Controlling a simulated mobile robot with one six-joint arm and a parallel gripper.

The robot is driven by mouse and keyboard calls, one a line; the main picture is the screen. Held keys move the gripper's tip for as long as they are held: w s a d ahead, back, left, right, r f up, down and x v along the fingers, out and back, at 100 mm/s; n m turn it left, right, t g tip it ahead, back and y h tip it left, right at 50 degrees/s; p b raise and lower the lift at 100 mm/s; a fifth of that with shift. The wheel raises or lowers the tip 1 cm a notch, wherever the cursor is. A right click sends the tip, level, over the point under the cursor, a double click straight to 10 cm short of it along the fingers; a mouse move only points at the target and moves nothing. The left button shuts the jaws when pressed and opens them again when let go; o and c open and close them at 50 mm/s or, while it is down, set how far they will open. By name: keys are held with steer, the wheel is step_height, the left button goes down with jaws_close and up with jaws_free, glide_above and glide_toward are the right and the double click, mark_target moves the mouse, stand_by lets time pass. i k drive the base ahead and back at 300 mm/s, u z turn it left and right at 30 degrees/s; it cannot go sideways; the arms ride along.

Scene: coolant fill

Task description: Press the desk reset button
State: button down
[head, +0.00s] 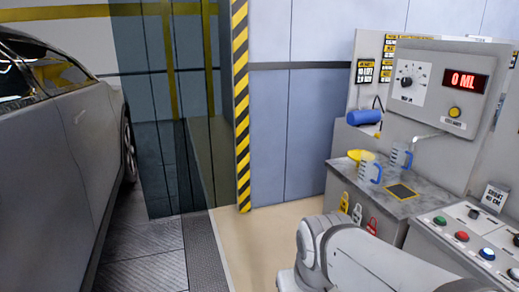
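The control desk (451,247) is at the lower right. My arm crosses the bottom in front of the desk. My gripper is not in view.
A panel with a 0 ML display (466,81), a dial and an amber button (454,112) stands above a grey counter (402,207) with blue-handled jugs (370,172). A striped post (241,110) is mid-picture. A car (68,140) stands left. Floor between is clear.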

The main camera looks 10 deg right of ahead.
mark_target(488, 252)
steer(key=z, duration=0.8)
steer(key=i, duration=1.2)
steer(key=z, duration=0.75)
steer(key=k, duration=0.75)
steer(key=z, duration=0.2)
steer(key=i, duration=0.85)
steer(key=u, duration=0.1)
